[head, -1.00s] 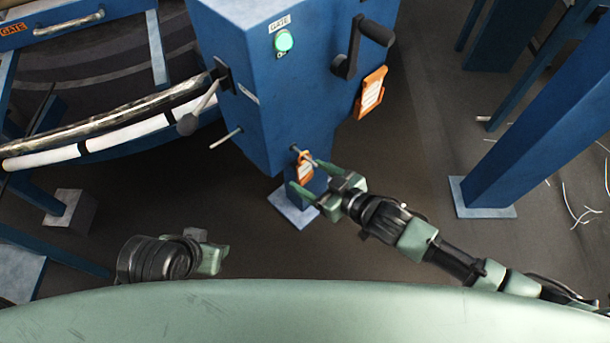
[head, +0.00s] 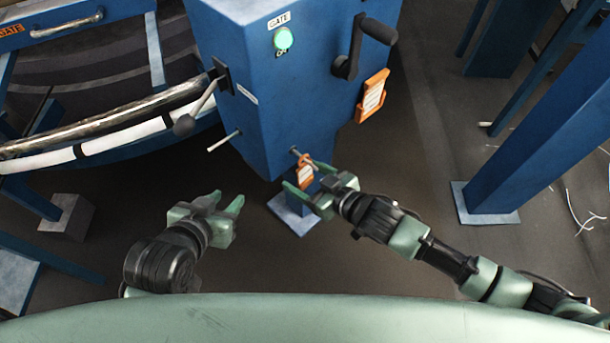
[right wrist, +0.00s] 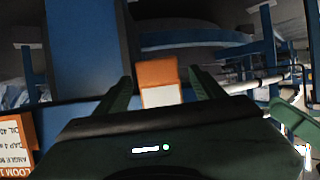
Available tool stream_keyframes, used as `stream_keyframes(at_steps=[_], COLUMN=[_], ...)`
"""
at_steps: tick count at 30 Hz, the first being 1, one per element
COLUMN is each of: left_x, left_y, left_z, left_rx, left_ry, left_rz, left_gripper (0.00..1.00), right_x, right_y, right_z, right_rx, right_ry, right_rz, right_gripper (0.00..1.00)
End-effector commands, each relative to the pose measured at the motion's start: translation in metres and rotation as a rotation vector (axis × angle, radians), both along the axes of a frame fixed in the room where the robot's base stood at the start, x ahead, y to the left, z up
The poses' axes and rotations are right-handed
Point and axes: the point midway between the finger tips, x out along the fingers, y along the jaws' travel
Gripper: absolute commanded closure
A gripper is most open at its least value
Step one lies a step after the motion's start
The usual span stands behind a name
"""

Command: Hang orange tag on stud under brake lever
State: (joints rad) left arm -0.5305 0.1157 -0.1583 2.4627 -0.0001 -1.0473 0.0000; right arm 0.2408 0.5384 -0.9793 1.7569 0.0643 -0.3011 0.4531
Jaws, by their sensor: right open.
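The orange tag (head: 306,174), with a pale label, hangs on a short peg (head: 297,153) low on the blue cabinet. My right gripper (head: 302,176) is open, one finger on each side of the tag; in the right wrist view the tag (right wrist: 158,82) shows between the spread fingers, with gaps on both sides. The brake lever (head: 203,103), with a dark knob, sticks out from the cabinet's left face. Below it a bare metal stud (head: 224,140) points out to the left. My left gripper (head: 227,198) is open and empty, below the stud and clear of it.
The blue cabinet (head: 260,110) carries a green lit button (head: 283,39), a black crank (head: 350,55) and a larger orange placard (head: 372,95). Loom rails (head: 110,140) lie to the left. A blue post (head: 535,125) stands on the right. Floor between is clear.

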Motion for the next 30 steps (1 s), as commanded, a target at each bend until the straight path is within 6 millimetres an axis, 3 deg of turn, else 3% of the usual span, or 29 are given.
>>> stream_keyframes(at_steps=[6,12,14,30], left_x=[0.0002,0.0002,0.0002,-0.0077], left_y=[-0.0001,0.0001,0.0001,0.0029], left_z=[0.0001,0.0000,0.0000,-0.0064], left_rx=[0.000,0.000,0.000,0.011], left_ry=[-0.001,0.000,0.000,0.052], left_rz=[0.000,0.000,0.000,0.004], left_gripper=[0.64,0.64,0.64,0.64], right_x=[0.0000,0.0000,0.0000,-0.0014], right_y=[0.0002,0.0002,0.0002,-0.0014], right_z=[0.0001,0.0001,0.0001,0.0012], right_rx=[0.000,0.000,0.000,0.000], right_ry=[0.000,0.000,0.000,0.000], right_rz=[0.000,0.000,0.000,0.000], right_gripper=[0.31,0.87,1.00,1.00])
